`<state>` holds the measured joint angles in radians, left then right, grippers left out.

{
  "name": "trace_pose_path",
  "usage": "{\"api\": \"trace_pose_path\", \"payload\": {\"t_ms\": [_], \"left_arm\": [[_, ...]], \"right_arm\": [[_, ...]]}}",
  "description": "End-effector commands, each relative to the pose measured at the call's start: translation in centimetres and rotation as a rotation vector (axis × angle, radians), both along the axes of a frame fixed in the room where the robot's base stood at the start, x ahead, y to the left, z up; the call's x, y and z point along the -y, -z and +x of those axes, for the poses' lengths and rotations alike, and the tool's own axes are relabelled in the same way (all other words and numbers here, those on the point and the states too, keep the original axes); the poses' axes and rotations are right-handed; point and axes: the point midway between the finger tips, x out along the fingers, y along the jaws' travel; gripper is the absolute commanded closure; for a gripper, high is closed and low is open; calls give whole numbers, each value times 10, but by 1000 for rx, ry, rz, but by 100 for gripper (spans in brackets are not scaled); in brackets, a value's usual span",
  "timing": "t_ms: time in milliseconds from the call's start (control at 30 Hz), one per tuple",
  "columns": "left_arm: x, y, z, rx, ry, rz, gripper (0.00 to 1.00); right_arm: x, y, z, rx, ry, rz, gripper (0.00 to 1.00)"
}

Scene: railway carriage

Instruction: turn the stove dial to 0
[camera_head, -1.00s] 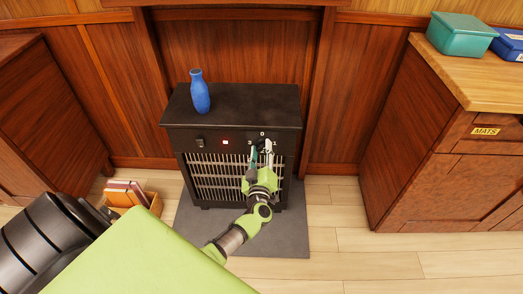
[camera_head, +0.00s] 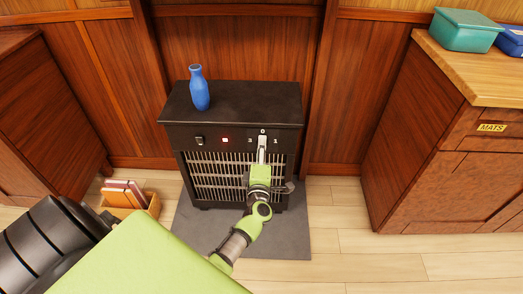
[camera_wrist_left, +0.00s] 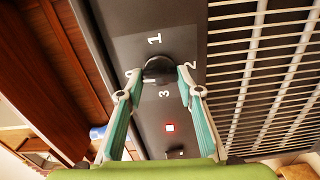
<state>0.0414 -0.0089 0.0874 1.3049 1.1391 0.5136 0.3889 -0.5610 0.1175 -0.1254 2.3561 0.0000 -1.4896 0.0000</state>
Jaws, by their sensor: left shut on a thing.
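The stove (camera_head: 233,105) is a black box with a slatted front, seen ahead in the head view. Its dial (camera_wrist_left: 158,68) is a dark round knob in the wrist view, with 0, 1, 2 and 3 around it. My left gripper (camera_head: 262,142) is at the dial, its two fingers on opposite sides, near the 0 and the 2, and shut on it. In the head view the gripper hides the dial. A pale mark shows at the dial's edge toward the 3, but I cannot tell the exact setting. My right gripper is not in view.
A red light (camera_head: 225,140) and a small black switch (camera_head: 200,140) sit left of the dial. A blue bottle (camera_head: 199,90) stands on the stove top. A box of books (camera_head: 145,205) is on the floor at left; a wooden cabinet (camera_head: 415,150) stands at right.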

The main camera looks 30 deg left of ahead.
Motion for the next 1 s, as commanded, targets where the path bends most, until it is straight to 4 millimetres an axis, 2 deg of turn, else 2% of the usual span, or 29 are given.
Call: {"api": "trace_pose_path", "payload": {"t_ms": [300, 767, 800, 833, 1000], "left_arm": [[0, 2, -1, 45, -1, -77, 88], [0, 2, -1, 51, -1, -88, 88], [0, 2, -1, 51, -1, -88, 59], [0, 1, -1, 51, -1, -88, 51], [0, 1, 0, 51, -1, -86, 50]], "right_arm": [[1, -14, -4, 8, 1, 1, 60], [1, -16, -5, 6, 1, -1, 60], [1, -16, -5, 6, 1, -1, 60], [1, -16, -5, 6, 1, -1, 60], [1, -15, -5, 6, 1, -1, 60]]}}
